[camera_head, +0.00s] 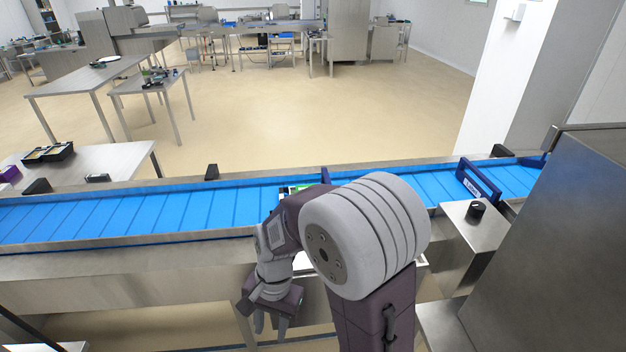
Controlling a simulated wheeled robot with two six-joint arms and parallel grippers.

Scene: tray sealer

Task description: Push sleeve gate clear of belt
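A blue gate-like frame (478,182) with a small white label stands across the blue belt (190,208) on the right; the label is too small to read. A second blue upright piece (325,175) shows at the belt, mostly hidden behind my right arm. My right gripper (270,325) points down in front of the belt's near side rail, left of and well apart from the labelled frame. Its fingers look apart, with nothing seen between them. My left gripper is not in view.
A green and white item (294,189) sits on the belt, partly hidden by my arm. A steel box with a black knob (476,209) stands in front of the labelled frame. A large steel housing (565,240) fills the right side. The belt's left stretch is clear.

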